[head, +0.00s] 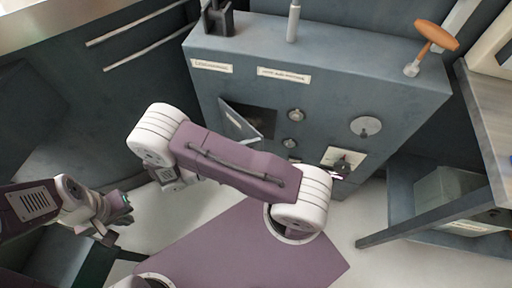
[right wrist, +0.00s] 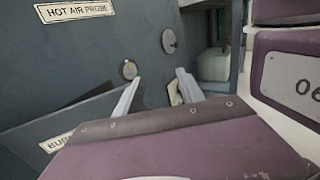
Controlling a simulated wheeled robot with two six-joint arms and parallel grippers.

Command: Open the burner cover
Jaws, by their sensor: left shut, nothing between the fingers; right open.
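The burner cover (head: 239,122) is a grey flap with a white label on the front of the blue-grey cabinet. It stands swung partly out, with a dark opening beside it. In the right wrist view the cover (right wrist: 88,118) slants across the lower left, its label partly hidden by my gripper body. My right gripper (right wrist: 157,92) is open, its left finger close to the cover's edge; I cannot tell whether they touch. Nothing is seen between its fingers. My left gripper (head: 121,222) is shut and empty at lower left, away from the cabinet.
The cabinet (head: 310,65) carries round knobs (head: 295,115), a round disc (head: 366,127), a dial plate (head: 343,160) and an orange-handled lever (head: 436,36) on top. A shelf frame (head: 430,225) with a box stands at right. Pale floor lies between my arms.

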